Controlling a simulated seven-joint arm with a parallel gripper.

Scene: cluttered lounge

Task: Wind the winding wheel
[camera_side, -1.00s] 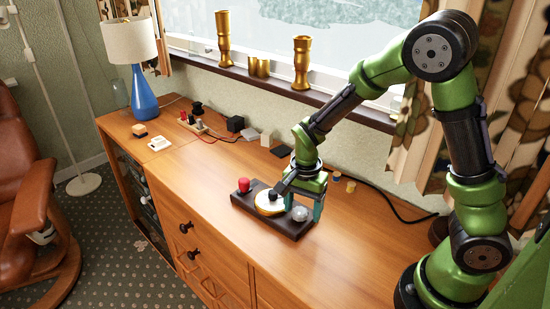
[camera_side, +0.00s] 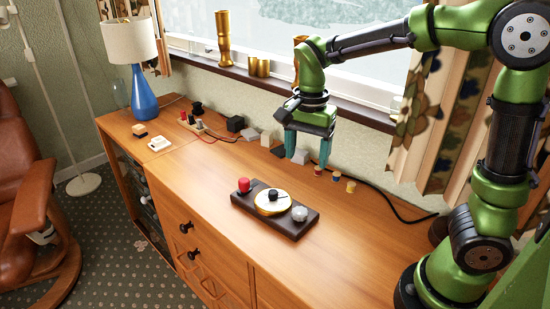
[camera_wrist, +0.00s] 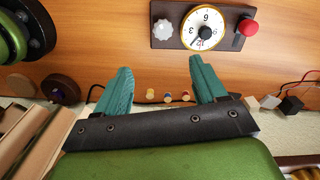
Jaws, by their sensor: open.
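A dark rectangular base (camera_side: 290,229) lies on the wooden cabinet top. It carries a red button (camera_side: 244,185), a round white dial with a gold rim (camera_side: 263,205) and a pale grey knob (camera_side: 299,214). In the wrist view the dial (camera_wrist: 202,18) shows numbers and a black centre knob with a pointer (camera_wrist: 205,32); the grey knob (camera_wrist: 163,27) has a scalloped edge. I cannot tell which part is the winding wheel. My gripper (camera_side: 307,160) hangs open and empty above the cabinet, behind the base and clear of it. Its teal fingers are spread apart.
Several small spools (camera_side: 336,176) and a black cable (camera_side: 400,214) lie near the wall. Small blocks (camera_side: 236,124) stand farther left along the back. A blue lamp (camera_side: 143,95) stands at the far left. Gold vases (camera_side: 223,40) line the sill.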

